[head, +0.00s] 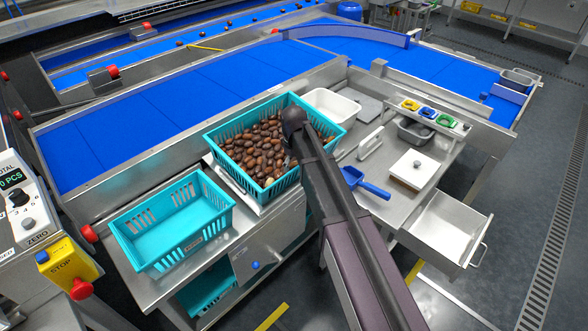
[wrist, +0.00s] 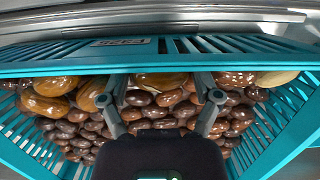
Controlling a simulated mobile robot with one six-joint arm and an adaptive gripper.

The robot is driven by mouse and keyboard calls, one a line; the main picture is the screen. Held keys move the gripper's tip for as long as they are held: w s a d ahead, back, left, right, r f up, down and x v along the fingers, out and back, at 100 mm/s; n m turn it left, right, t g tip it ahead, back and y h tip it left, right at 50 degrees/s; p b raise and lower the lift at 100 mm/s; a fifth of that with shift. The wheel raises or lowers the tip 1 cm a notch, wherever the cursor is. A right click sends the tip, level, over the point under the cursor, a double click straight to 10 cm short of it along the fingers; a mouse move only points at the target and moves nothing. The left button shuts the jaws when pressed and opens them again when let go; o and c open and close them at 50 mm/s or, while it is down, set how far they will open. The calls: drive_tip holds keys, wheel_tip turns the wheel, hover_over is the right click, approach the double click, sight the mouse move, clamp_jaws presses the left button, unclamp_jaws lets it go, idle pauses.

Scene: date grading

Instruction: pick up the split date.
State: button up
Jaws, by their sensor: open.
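A teal crate (head: 222,170) full of brown dates (head: 258,152) stands at the middle of the steel bench. In the wrist view the crate's rim (wrist: 100,62) crosses the upper part, with dates (wrist: 160,99) below it. My gripper (wrist: 161,84) is open over the dates, its fingers apart and pointing toward the crate wall. Nothing is clearly held between them. Larger, lighter dates lie along that wall, including a pale one (wrist: 275,78) at the right. I cannot tell which date is split. In the head view my arm hides the gripper and part of the crate.
An empty teal crate (head: 165,267) stands at the left. A white tray (head: 334,98) is behind the full crate. A blue conveyor (head: 190,92) runs behind.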

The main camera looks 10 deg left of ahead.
sight(294, 163)
idle(0.5)
drive_tip(key=c, duration=0.5)
drive_tip(key=shift+o, duration=0.2)
drive_tip(key=shift+r, duration=0.2)
wheel_tip(294, 163, up, 10)
drive_tip(key=p, duration=1)
drive_tip(key=shift+f, duration=0.2)
drive_tip(key=shift+s, duration=0.15)
idle(0.5)
